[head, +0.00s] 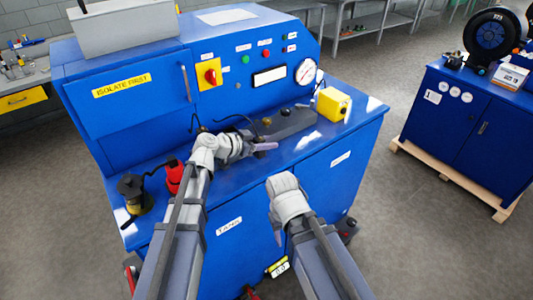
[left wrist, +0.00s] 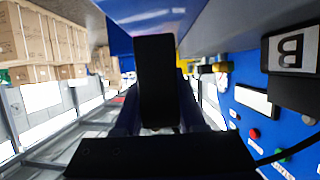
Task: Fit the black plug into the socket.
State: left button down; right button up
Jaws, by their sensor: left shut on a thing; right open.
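My left gripper (head: 258,147) is above the front part of the blue machine's ledge. It is shut on the black plug (left wrist: 156,80), which stands large in the middle of the left wrist view. In the head view the plug is mostly hidden by the gripper, with a thin black cable near it. A dark grey block with round fittings (head: 293,122) lies on the ledge just beyond the gripper. A black block with a "B" label (left wrist: 292,52) shows at the right of the left wrist view, apart from the plug; I cannot tell which opening is the socket. My right gripper (head: 283,181) is low at the ledge's front edge, open, with its fingers hardly visible.
A yellow box (head: 333,104) stands at the ledge's right. A red object (head: 174,176) and a black round part (head: 132,188) stand at its left end. The machine's upright panel (head: 244,62) with switch, buttons and gauge rises behind. Some ledge at the right is clear.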

pick_arm(q)
notch_tip(320, 180, down, 4)
jog(key=b, duration=0.3)
jog(key=shift+r, duration=0.25)
jog(key=c, duration=0.9)
grip_release()
jog(key=shift+f, duration=0.2)
jog(key=shift+c, duration=0.2)
jog(key=o, duration=0.4)
jog(key=shift+o, duration=0.2)
jog(key=shift+r, duration=0.1)
jog(key=shift+r, duration=0.2)
jog(key=shift+o, duration=0.3)
jog(key=p+v, duration=0.4)
jog(key=v, duration=0.8)
jog(key=shift+s+f+p, duration=0.1)
jog(key=shift+f+p, duration=0.1)
jog(key=shift+p, duration=0.1)
